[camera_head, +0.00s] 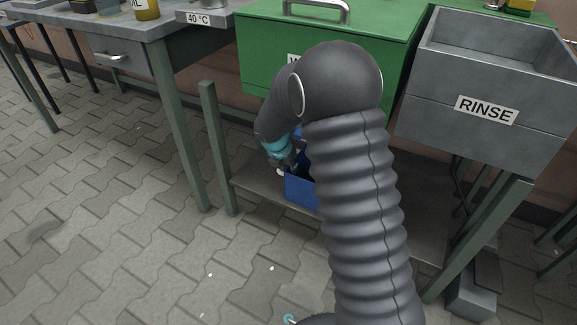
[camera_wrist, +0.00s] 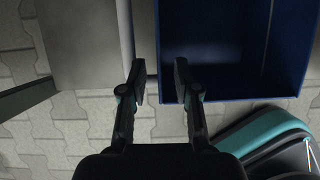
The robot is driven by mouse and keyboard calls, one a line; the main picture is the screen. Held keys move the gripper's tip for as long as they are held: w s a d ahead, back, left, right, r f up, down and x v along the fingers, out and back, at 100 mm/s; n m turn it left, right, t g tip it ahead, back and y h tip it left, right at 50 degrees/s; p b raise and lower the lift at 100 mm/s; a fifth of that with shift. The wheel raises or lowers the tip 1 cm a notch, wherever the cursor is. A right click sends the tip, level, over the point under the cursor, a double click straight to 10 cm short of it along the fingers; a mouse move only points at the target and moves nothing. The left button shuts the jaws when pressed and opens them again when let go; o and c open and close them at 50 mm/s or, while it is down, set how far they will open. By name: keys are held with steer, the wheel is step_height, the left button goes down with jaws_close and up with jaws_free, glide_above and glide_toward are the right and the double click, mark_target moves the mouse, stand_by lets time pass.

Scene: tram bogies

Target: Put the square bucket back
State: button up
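The square bucket (camera_head: 300,193) is blue and sits at the lower grey shelf under the green cabinet, partly hidden behind my arm. In the wrist view the bucket (camera_wrist: 275,88) is open towards me, with a dark inside, and fills the upper right. My gripper (camera_wrist: 159,82) is open, its two fingertips apart on either side of the bucket's left wall line. The right fingertip overlaps the bucket's inside; the left one is outside it. I cannot tell whether either touches the wall. In the head view my gripper (camera_head: 287,165) is at the bucket's upper left.
The lower shelf (camera_head: 262,190) runs between green legs. Above it is a green cabinet (camera_head: 250,55) with a handle. A grey RINSE basin (camera_head: 425,85) stands at right. A grey table (camera_head: 150,25) with a 40 °C label stands at left. Paved floor is clear in front.

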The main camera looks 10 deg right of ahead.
steer(key=p+v, duration=0.1)
steer(key=v, duration=0.5)
steer(key=shift+s+a+r+p, duration=0.1)
steer(key=shift+r+p, duration=0.25)
steer(key=shift+r, duration=0.05)
steer(key=shift+s+a+r, duration=0.1)
steer(key=shift+s+r, duration=0.05)
steer(key=shift+r, duration=0.2)
stand_by(0.6)
steer(key=s+a+r+m+y+p, duration=0.1)
steer(key=s+a+r+m+p, duration=0.1)
steer(key=s+a+r+m, duration=0.5)
steer(key=s+d+r+m+y+p, duration=0.1)
steer(key=s+d+r+m+p, duration=0.2)
steer(key=s+d+r+m, duration=0.8)
steer(key=s+d+r+m+t+p, duration=0.1)
steer(key=s+r+m, duration=0.2)
steer(key=s+m, duration=0.2)
steer(key=s+d+r+m+t+p, duration=0.1)
steer(key=s+r+m, duration=0.3)
steer(key=s, duration=0.6)
steer(key=shift+s+d+r+m+y+p, duration=0.3)
steer(key=shift+s+d+m+y, duration=0.1)
steer(key=shift+d+m, duration=0.3)
